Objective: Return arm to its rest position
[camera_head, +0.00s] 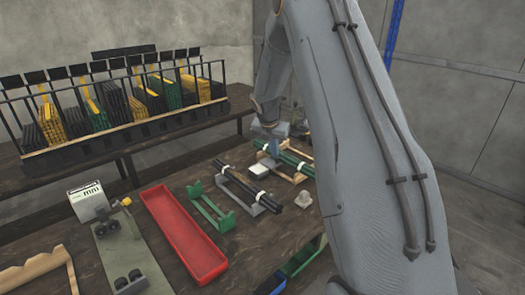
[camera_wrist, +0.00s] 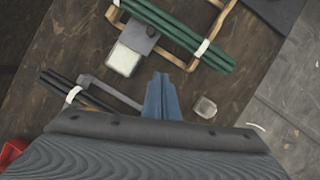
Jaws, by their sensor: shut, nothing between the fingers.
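My gripper (camera_wrist: 161,82) shows in the wrist view as two blue-grey fingers close together. It is shut and empty, pointing down above the dark wooden table (camera_wrist: 48,42). In the head view my arm crosses the right half, and the gripper (camera_head: 271,149) hangs over the far right of the table, near the bundles of rods. It looks clear of the rods, though the exact height cannot be told. My arm hides part of the table's right side.
Green rods (camera_wrist: 183,36) lie on a wooden stand, black rods (camera_head: 249,188) on a grey one. A white-grey block (camera_head: 303,199), red tray (camera_head: 184,233), empty green stand (camera_head: 211,209) and white box (camera_head: 88,202) stand nearby. A rack (camera_head: 119,130) with yellow, green and black items is behind.

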